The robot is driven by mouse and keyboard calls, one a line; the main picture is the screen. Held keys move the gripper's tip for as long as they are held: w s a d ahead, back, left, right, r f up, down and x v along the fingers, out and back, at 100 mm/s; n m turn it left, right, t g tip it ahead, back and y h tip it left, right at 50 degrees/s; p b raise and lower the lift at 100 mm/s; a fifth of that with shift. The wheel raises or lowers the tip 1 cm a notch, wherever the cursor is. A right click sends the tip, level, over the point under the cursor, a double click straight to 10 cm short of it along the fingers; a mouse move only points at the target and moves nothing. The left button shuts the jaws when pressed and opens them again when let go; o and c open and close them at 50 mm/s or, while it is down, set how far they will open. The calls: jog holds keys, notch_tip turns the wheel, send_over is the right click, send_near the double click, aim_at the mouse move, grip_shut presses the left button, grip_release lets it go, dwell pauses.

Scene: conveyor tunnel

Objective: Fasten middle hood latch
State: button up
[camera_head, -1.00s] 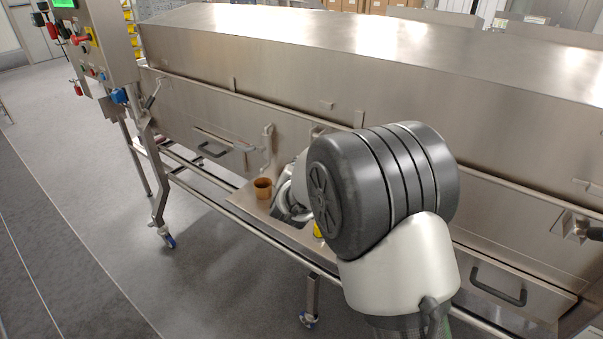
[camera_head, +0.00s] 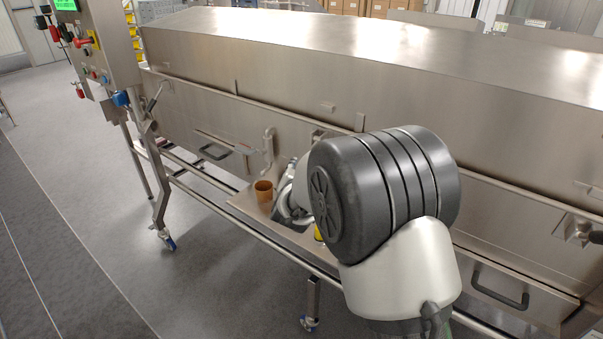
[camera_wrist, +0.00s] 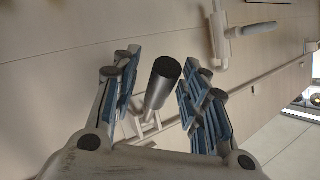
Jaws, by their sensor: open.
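In the wrist view, a grey cylindrical latch handle (camera_wrist: 161,84) with a dark round end lies between the blue-padded fingers of my gripper (camera_wrist: 163,66). The fingers are open, with a gap visible on the left side of the handle; contact on the right cannot be told. In the head view, a latch bracket (camera_head: 318,136) shows on the metal side panel, mostly hidden by my arm. My gripper's fingertips are hidden there too. The long steel hood (camera_head: 230,55) looks lowered over the tunnel.
Another latch (camera_head: 580,230) is at the far right. The floor in front is clear.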

jog(key=v, duration=1.2)
dwell(0.3)
